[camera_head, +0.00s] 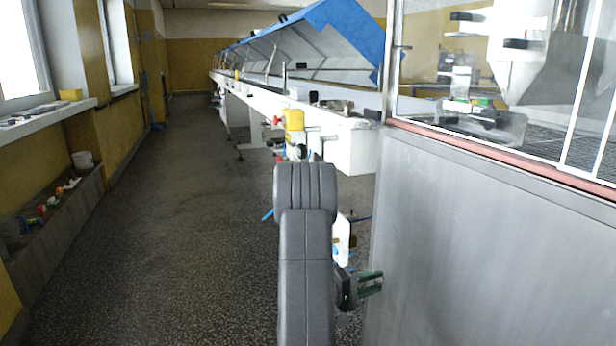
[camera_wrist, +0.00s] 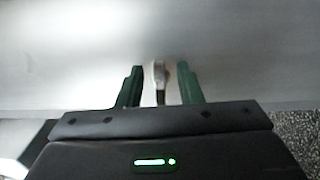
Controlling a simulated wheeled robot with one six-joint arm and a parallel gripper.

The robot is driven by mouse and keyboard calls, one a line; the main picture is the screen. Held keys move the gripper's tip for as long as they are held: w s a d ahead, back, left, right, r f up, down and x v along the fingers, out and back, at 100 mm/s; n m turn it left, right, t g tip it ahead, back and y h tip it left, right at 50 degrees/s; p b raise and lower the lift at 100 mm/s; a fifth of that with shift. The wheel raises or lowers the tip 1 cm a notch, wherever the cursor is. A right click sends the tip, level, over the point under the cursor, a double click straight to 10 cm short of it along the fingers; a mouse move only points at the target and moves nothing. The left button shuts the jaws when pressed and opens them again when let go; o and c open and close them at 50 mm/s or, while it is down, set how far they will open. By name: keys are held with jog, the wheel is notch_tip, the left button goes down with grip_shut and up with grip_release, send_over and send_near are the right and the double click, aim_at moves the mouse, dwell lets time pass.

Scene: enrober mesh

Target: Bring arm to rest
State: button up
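My arm rises in the middle of the head view. My gripper (camera_head: 376,283) sits low on its right side, with its green fingers pointing right at the grey metal panel (camera_head: 480,260). In the wrist view my gripper (camera_wrist: 160,70) has its two green fingers apart, with a pale wall surface (camera_wrist: 60,50) in front. A small pale and dark upright piece (camera_wrist: 159,80) shows between the fingers, with a gap on either side. I cannot tell what it is or how far off it lies.
The panelled machine with glass windows (camera_head: 540,100) stands close on the right. A long white conveyor line (camera_head: 355,148) with blue covers (camera_head: 340,22) runs back. A trough (camera_head: 60,215) lines the left wall. The speckled floor (camera_head: 180,230) between is clear.

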jog(key=n, duration=0.5)
jog(key=shift+w+a+r+p, duration=0.1)
jog(key=shift+a+r+p, duration=0.05)
jog(key=shift+r+p, duration=0.2)
jog(key=shift+r, duration=0.1)
